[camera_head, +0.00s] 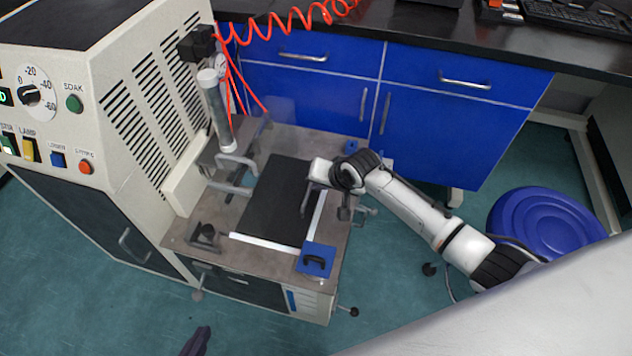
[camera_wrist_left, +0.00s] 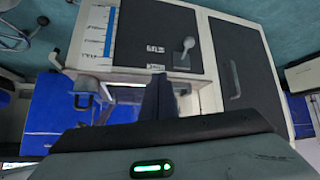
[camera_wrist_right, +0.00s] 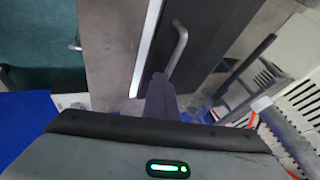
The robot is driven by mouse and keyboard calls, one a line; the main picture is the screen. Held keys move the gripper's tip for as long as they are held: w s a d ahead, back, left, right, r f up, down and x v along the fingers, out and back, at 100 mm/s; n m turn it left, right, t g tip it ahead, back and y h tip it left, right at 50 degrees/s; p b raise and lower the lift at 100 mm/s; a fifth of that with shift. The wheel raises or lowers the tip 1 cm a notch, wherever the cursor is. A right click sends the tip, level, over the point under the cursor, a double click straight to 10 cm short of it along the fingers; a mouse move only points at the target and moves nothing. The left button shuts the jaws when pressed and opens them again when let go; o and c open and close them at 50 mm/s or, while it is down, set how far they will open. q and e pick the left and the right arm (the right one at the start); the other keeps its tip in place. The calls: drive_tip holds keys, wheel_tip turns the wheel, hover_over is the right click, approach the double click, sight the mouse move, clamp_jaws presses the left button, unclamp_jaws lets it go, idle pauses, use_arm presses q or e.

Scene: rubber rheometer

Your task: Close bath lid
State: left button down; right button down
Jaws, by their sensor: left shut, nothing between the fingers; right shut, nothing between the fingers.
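The bath lid appears to be the dark flat panel (camera_head: 272,208) on the metal bench top, with bright strips along its front and right edges. I cannot tell whether it is fully seated. My right gripper (camera_head: 306,208) is over the panel's right edge, fingers down. In the right wrist view, the shut fingers (camera_wrist_right: 160,92) are beside a metal bar handle (camera_wrist_right: 179,50) on the dark panel (camera_wrist_right: 205,40); contact is unclear. My left gripper (camera_head: 198,340) is low at the bottom, away from the bench. Its shut fingers (camera_wrist_left: 156,98) show against the cabinet front.
A blue block with a black handle (camera_head: 315,260) sits on the bench's front right corner. A vertical cylinder (camera_head: 216,110) and metal brackets stand left of the panel, by the tall vented cabinet (camera_head: 145,110). A blue stool (camera_head: 545,225) is at right.

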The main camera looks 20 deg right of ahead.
drive_tip(key=shift+w+a+r, duration=0.15)
drive_tip(key=shift+a, duration=0.05)
drive_tip(key=shift+s+d+r+p, duration=0.2)
drive_tip(key=shift+d+p, duration=0.2)
drive_tip(key=shift+p, duration=0.25)
drive_tip(key=s+d+p, duration=0.1)
drive_tip(key=s+d+r+p, duration=0.1)
drive_tip(key=shift+d+p, duration=0.35)
drive_tip(key=shift+d, duration=0.05)
drive_tip(key=p+v, duration=0.2)
drive_tip(key=v, duration=0.7)
drive_tip(key=shift+s+p, duration=0.25)
drive_tip(key=shift+p, duration=0.15)
drive_tip(key=shift+d, duration=0.1)
